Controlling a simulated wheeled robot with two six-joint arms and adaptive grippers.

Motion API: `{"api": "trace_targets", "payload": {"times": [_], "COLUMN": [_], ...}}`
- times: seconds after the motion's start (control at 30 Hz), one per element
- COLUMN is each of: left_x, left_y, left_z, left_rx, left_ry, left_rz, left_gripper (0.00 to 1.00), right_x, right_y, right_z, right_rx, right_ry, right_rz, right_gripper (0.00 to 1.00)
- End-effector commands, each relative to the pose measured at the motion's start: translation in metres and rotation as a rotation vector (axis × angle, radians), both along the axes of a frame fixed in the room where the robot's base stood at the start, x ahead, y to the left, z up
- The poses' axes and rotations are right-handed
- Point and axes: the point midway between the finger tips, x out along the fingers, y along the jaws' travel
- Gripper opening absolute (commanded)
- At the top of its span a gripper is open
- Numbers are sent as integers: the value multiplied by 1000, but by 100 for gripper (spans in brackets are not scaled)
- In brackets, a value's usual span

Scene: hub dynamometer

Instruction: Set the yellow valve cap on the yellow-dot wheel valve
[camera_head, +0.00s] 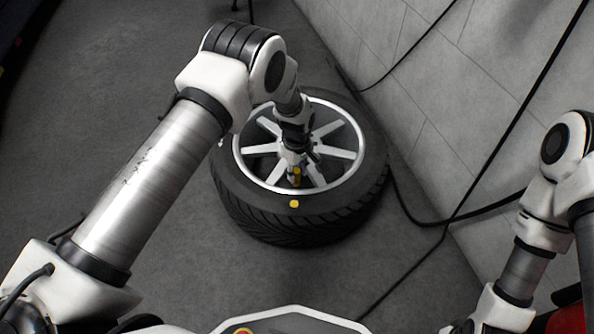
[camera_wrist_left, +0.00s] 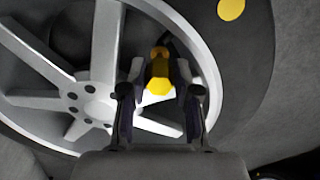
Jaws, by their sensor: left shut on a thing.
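The wheel (camera_head: 330,215) lies flat on the floor, with a silver spoked rim and a black tyre. A yellow dot (camera_head: 294,203) marks the tyre's near side; it also shows in the left wrist view (camera_wrist_left: 231,9). My left gripper (camera_head: 295,171) reaches down over the near part of the rim, shut on the yellow valve cap (camera_wrist_left: 158,84). The cap is between the two fingers, on the dot's side of the wheel; it also shows in the head view (camera_head: 297,173). I cannot make out the valve or whether the cap touches it. My right gripper is out of view.
A grey tiled wall (camera_head: 465,95) stands close behind the wheel on the right. Black cables (camera_head: 520,122) run across it and down to the floor. The grey floor (camera_head: 110,90) to the left of the wheel is clear.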

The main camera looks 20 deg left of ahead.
Motion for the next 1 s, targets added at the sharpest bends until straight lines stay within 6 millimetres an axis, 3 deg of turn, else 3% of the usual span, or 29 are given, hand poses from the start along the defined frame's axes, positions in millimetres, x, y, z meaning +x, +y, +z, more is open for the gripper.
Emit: {"api": "trace_targets", "payload": {"times": [0.4, 1.0], "left_x": [0, 0], "left_y": [0, 0], "left_z": [16, 16], "left_rx": [0, 0], "left_ry": [0, 0], "left_rz": [0, 0], "left_gripper": [7, 7], "right_x": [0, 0], "right_y": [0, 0], "right_z": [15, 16], "right_rx": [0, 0], "right_ry": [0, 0], "right_rz": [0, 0], "right_gripper": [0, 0]}}
